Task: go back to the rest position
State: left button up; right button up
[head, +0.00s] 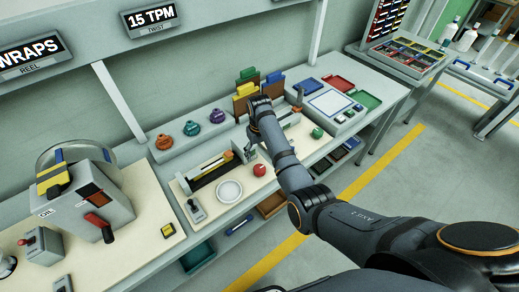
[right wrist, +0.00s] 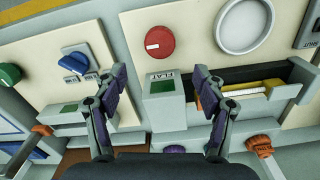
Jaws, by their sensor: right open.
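My right arm reaches in from the lower right across the bench in the head view. Its gripper (head: 252,137) points down over the middle of the bench panel. In the right wrist view the right gripper (right wrist: 157,88) is open and empty, its two fingers apart. My left gripper is not in view.
A white round dish (head: 229,191) and a slotted slider unit (head: 208,172) are left of the gripper. Yellow and green upright holders (head: 246,90) stand close behind. A grey machine with a red handle (head: 95,205) stands at left. Open floor (head: 440,170) lies right.

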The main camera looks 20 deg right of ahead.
jog(key=shift+r, duration=1.15)
